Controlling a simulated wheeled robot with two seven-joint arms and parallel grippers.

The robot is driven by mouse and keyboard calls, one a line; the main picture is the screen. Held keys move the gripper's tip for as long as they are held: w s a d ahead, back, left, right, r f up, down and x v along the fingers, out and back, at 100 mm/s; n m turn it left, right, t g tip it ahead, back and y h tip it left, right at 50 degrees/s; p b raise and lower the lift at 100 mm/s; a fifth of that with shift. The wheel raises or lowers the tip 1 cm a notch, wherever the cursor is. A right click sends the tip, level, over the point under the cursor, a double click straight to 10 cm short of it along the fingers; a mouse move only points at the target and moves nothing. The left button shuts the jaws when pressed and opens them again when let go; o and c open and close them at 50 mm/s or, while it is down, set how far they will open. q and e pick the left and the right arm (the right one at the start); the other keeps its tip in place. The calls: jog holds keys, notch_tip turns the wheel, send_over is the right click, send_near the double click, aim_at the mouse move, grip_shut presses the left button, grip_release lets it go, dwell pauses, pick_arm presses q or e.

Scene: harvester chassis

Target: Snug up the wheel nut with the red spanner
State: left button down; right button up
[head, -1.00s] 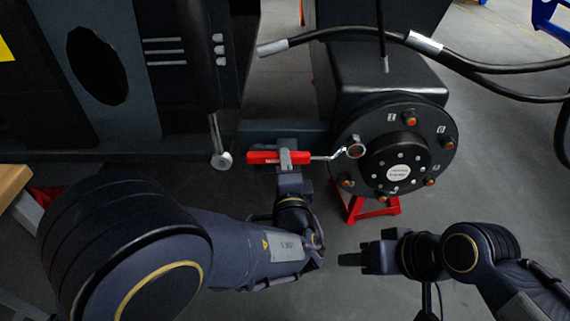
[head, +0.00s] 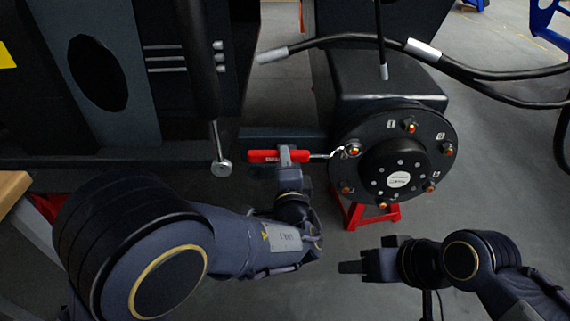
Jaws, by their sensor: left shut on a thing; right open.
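The red spanner (head: 262,156) lies roughly level in the head view, its metal shank reaching right to the wheel hub (head: 374,121). My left gripper (head: 287,156) is shut on its red handle. The spanner's head meets the hub's upper-left wheel nut (head: 353,150), an orange-red nut. I cannot tell whether the head is around the nut or only against its left side. My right gripper (head: 364,257) is open and empty, below the hub and apart from it.
Several other orange nuts sit around the hub's rim. A red stand (head: 368,215) is under the hub. Black hoses (head: 470,66) cross at upper right. A dark rod with a metal end (head: 221,168) hangs left of the spanner.

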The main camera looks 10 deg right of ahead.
pick_arm(q)
jog(key=shift+r, duration=0.1)
jog(key=shift+d+r+m+p, duration=0.15)
jog(key=shift+r+m+p, duration=0.9)
jog(key=shift+r, duration=0.35)
jog(key=shift+d+r+m+p, duration=0.15)
jog(key=shift+r+m+p, duration=0.35)
jog(key=shift+r+p, duration=0.15)
jog(key=shift+d+r+m+p, duration=0.15)
jog(key=shift+r+m+p, duration=0.3)
jog(key=shift+r+p, duration=0.15)
jog(key=shift+r, duration=0.2)
